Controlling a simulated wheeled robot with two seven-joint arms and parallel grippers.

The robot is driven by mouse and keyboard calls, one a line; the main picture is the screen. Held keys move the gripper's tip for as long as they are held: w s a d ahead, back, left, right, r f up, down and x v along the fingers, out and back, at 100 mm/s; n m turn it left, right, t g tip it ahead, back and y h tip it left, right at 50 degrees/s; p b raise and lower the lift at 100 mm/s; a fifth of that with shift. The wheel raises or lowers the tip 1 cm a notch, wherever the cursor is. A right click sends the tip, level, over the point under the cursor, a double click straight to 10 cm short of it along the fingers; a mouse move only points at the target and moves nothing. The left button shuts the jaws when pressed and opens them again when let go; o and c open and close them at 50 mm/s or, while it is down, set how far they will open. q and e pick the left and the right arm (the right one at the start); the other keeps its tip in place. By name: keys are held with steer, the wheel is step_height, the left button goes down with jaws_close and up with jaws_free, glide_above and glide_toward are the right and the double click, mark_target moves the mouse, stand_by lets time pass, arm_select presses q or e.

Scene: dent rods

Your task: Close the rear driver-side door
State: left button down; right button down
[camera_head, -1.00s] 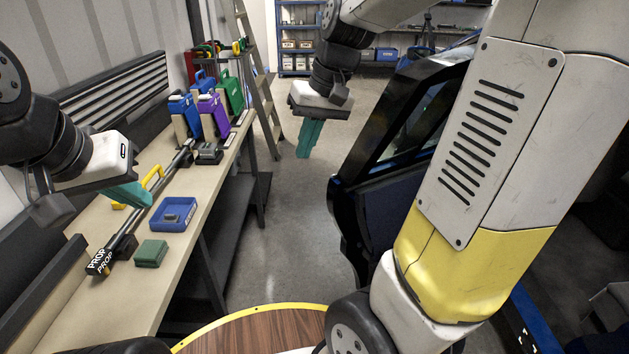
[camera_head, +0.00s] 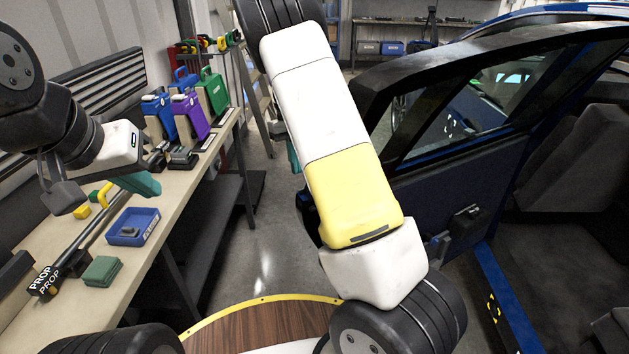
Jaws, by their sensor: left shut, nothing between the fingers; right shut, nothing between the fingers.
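The dark blue car door (camera_head: 440,190) stands open at the right, its black window frame reaching up and back toward the car. The car's opening with a dark seat (camera_head: 578,165) shows to the right of it. My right arm crosses in front of the door's left part. My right gripper (camera_head: 293,155) is mostly hidden behind that arm; only a bit of its teal fingers shows near the door's left edge, and I cannot tell if it touches. My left gripper (camera_head: 140,184) is shut and empty above the workbench, away from the door.
The workbench (camera_head: 180,215) along the left holds a blue tray (camera_head: 133,227), a green block (camera_head: 102,271), a prop rod (camera_head: 75,250) and several coloured cases. A ladder (camera_head: 255,90) stands behind. Floor is clear between bench and door.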

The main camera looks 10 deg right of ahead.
steer(key=s+d+f, duration=0.2)
steer(key=s+f, duration=0.3)
steer(key=f, duration=0.5)
steer(key=shift+s+d+f, duration=0.2)
steer(key=shift+s+f, duration=0.05)
steer(key=shift+f, duration=0.05)
